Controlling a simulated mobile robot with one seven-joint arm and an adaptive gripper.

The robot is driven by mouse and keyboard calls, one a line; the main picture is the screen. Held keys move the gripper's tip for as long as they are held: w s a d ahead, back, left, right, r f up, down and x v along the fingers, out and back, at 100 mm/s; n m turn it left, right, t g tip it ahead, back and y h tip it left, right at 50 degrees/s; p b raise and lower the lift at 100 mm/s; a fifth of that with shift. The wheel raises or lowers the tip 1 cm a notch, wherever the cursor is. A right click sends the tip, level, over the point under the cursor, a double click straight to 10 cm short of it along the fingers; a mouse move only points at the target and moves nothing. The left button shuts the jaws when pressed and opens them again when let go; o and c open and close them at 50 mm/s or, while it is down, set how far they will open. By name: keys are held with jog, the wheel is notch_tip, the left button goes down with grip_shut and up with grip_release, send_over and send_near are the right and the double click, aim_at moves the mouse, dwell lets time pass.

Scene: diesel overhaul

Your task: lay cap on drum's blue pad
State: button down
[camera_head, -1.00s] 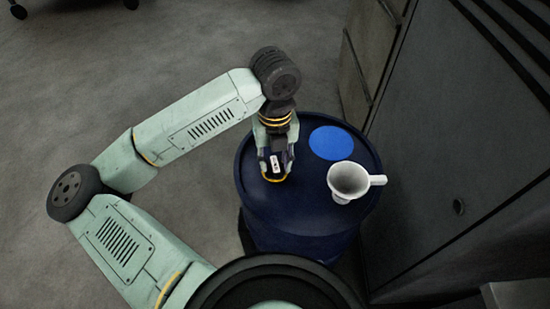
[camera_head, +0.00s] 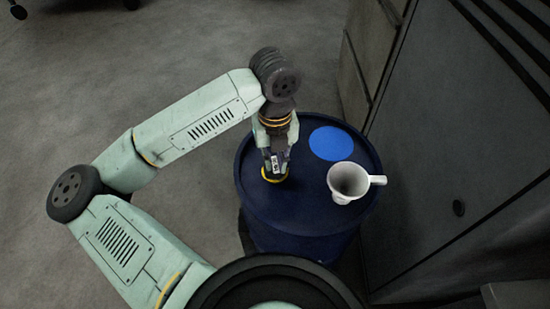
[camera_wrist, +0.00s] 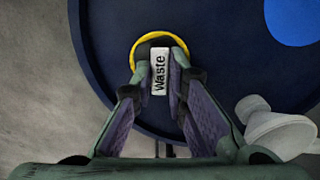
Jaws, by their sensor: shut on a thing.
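The cap (camera_head: 274,178) has a yellow rim and a white raised tab, lettered "Waste" in the wrist view (camera_wrist: 159,70). It is at the left part of the dark blue drum's top (camera_head: 300,207); I cannot tell whether it touches the drum. My gripper (camera_head: 276,161) points down over the cap and is shut on its tab, one finger on each side. The round bright blue pad (camera_head: 331,143) lies bare on the drum top, right of and behind the cap. It shows partly in the wrist view (camera_wrist: 292,20).
A white funnel-like vessel (camera_head: 348,181) with a side handle stands on the drum's right part, in front of the pad. A grey cabinet (camera_head: 460,140) rises close to the drum's right. Open concrete floor (camera_head: 120,70) lies to the left.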

jog(key=shift+r, duration=0.15)
jog(key=shift+r+p, duration=0.65)
jog(key=shift+r, duration=1.75)
